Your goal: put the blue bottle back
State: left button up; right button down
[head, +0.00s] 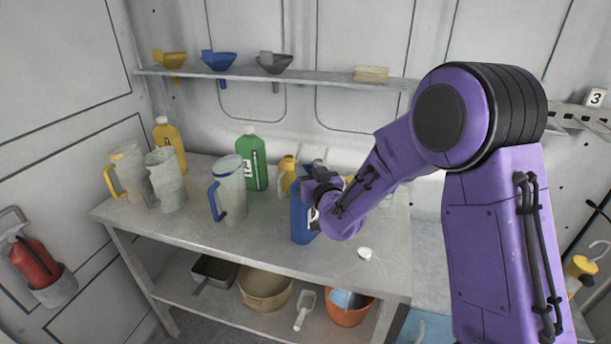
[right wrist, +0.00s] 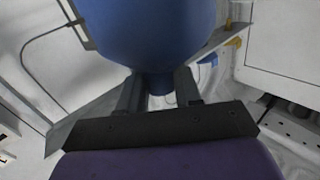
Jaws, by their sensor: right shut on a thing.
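The blue bottle (head: 300,220) is upright at the bench's right half, with a white label partly showing. My right gripper (head: 318,186) is shut on its upper part and hides much of it. In the right wrist view the blue bottle (right wrist: 150,35) fills the top middle, its narrow neck between the fingers of my right gripper (right wrist: 158,88). I cannot tell whether its base touches the bench (head: 262,244). My left gripper is not in view.
A green bottle (head: 251,165), a yellow bottle (head: 170,145) and clear jugs (head: 231,190) stand left of the blue bottle. A small white cap (head: 364,253) lies on the bench's front right. Funnels (head: 218,62) sit on the wall shelf (head: 320,77). The front middle bench is clear.

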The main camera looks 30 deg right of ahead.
jog(key=shift+r, duration=0.1)
jog(key=c, duration=0.8)
grip_release()
jog(key=p+v, duration=0.9)
jog(key=v, duration=0.3)
jog(key=s+a+f+m+g, duration=0.1)
jog(key=s+f+g, duration=0.35)
jog(key=f, duration=0.45)
jog(key=s+a+f+g, duration=0.1)
jog(key=s+f+g, duration=0.2)
jog(key=s+f, duration=0.5)
jog(key=s+f+g, duration=0.2)
jog(key=s+f, duration=0.2)
jog(key=s+a+f+m+g, duration=0.1)
jog(key=s+f+g, duration=0.1)
jog(key=s+f, duration=0.2)
jog(key=s+a+f+m+g, duration=0.1)
jog(key=s+f+g, duration=0.1)
jog(key=s+f, duration=0.3)
jog(key=shift+s+a+g+y, duration=0.1)
jog(key=shift+s+g+y, duration=0.25)
jog(key=shift+s, duration=0.35)
